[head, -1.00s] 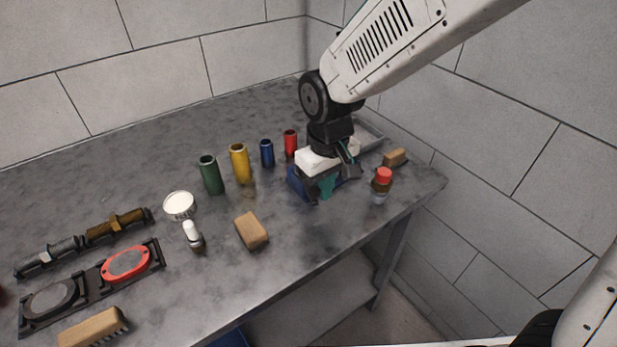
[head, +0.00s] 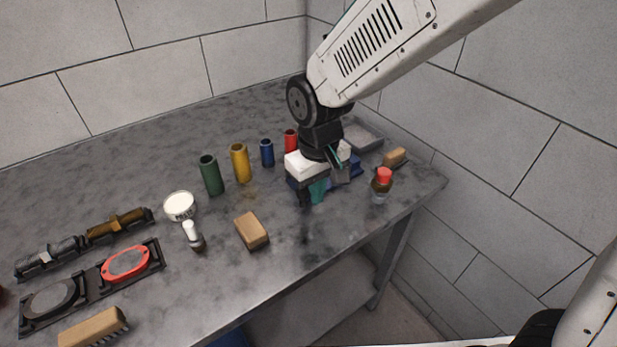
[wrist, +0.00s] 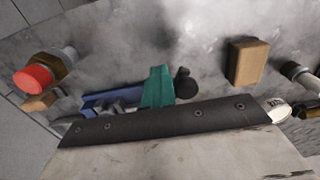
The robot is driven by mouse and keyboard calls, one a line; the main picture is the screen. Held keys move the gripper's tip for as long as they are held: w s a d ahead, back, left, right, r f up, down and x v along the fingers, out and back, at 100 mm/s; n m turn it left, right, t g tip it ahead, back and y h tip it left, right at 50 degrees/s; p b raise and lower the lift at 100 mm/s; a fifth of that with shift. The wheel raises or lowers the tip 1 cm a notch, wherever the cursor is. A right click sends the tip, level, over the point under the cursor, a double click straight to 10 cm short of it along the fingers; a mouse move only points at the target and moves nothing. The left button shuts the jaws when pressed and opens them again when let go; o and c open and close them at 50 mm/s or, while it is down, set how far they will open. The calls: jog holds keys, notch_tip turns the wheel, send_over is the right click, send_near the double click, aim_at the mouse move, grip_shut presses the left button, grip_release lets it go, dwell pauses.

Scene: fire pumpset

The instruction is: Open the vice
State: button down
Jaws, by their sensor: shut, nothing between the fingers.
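The blue vice (head: 355,167) stands near the right end of the bench, mostly hidden behind my gripper. In the wrist view its blue body (wrist: 98,101) and some grey metal show above the dark edge of my wrist. A round black knob (wrist: 185,83) shows just right of my teal fingers there; it looks like the end of the vice's handle. My gripper (head: 317,191) is shut and empty, pointing down at the vice's front side. Its teal fingers (wrist: 158,88) are close beside the knob; I cannot tell whether they touch. The jaw gap is hidden.
Coloured cylinders, including a yellow one (head: 240,163), stand left. Another wooden block (head: 251,230) lies front left; bench between is clear.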

jog(key=shift+a, duration=0.15)
jog(key=shift+s+a, duration=0.3)
jog(key=shift+a, duration=0.7)
jog(key=shift+w+a, duration=0.1)
jog(key=shift+a, duration=0.9)
